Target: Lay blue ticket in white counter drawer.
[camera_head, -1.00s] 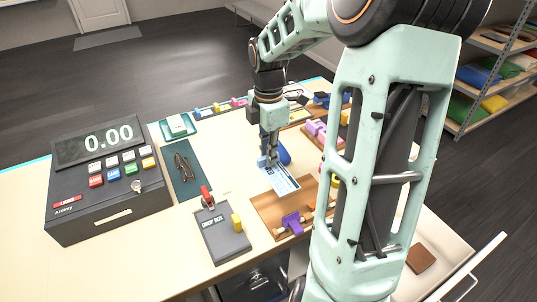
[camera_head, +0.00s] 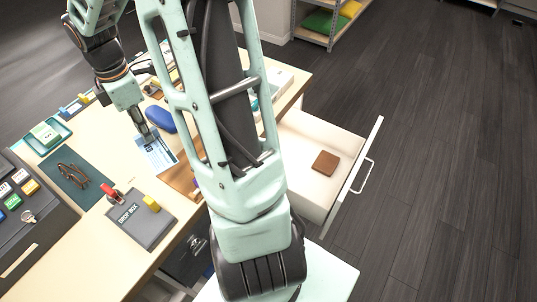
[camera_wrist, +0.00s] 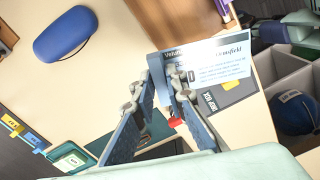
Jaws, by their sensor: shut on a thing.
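The blue ticket (camera_head: 160,156) is a pale card with a blue band and print. My gripper (camera_head: 146,136) is shut on one end of it, above the counter. In the wrist view the ticket (camera_wrist: 208,62) sticks out from between the fingertips (camera_wrist: 168,75), its printed face showing and partly covering the drop box. The white counter drawer (camera_head: 302,142) stands pulled out at the right of the counter, away from my gripper. A brown flat item (camera_head: 326,162) lies in it, with bare floor around. My arm hides part of the drawer's left side.
A blue oval case (camera_head: 160,118) lies on the counter beside my gripper. The grey drop box (camera_head: 140,222), glasses on a dark green mat (camera_head: 75,182), a green tray (camera_head: 45,135) and the register (camera_head: 25,215) stand to the left. Dark open floor lies right of the drawer.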

